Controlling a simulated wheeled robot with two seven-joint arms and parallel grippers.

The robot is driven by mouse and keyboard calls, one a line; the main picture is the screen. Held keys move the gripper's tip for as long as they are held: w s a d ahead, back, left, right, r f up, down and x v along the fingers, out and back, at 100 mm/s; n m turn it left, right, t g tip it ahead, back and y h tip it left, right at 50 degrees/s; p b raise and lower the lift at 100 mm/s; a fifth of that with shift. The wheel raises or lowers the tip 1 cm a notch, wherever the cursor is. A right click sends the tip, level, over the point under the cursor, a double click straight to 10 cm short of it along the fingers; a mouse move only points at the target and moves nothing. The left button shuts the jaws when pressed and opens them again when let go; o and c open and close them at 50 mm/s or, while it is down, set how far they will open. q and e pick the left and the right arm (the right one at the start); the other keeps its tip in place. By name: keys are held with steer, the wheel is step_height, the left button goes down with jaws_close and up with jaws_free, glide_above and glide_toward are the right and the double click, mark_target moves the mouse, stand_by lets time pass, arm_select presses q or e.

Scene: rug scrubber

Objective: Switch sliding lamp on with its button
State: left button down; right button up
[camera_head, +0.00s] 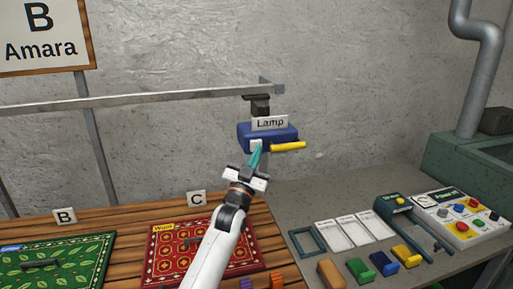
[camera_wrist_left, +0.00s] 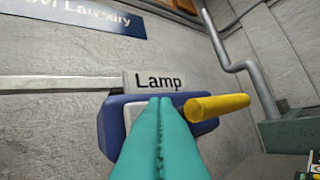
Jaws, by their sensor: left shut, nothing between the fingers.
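The sliding lamp is a blue box (camera_head: 282,132) with a "Lamp" label (camera_head: 269,123) on top and a yellow handle (camera_head: 289,146) sticking out to the right. It hangs from a metal rail (camera_head: 180,97). A pale button (camera_head: 256,145) shows on its front. My left gripper (camera_head: 254,158) has its teal fingers shut and empty, with the tips at or very near the button. In the left wrist view the fingers (camera_wrist_left: 160,135) cover most of the lamp's front (camera_wrist_left: 112,122), so contact cannot be told. My right gripper is not in view.
Below is a wooden table with a green rug (camera_head: 60,262) and a red rug (camera_head: 172,246). A grey bench to the right holds cards, coloured blocks (camera_head: 383,263) and a button panel (camera_head: 462,214). A grey pipe (camera_head: 480,80) stands at the right. The air around the lamp is clear.

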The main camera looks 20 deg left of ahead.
arm_select(q)
steer(key=shift+w+a, duration=0.25)
steer(key=shift+w, duration=0.1)
steer(key=shift+w+a+b, duration=0.15)
steer(key=shift+w+b, duration=0.1)
steer(key=shift+b, duration=0.1)
stand_by(0.5)
steer(key=shift+s, duration=0.1)
steer(key=shift+s+d+p, duration=0.45)
steer(key=shift+s, duration=0.15)
steer(key=s+d+p, duration=0.2)
steer(key=s, duration=0.1)
steer(key=s+d, duration=0.1)
steer(key=s, duration=0.1)
steer(key=shift+d+p, duration=0.15)
steer(key=shift+p, duration=0.25)
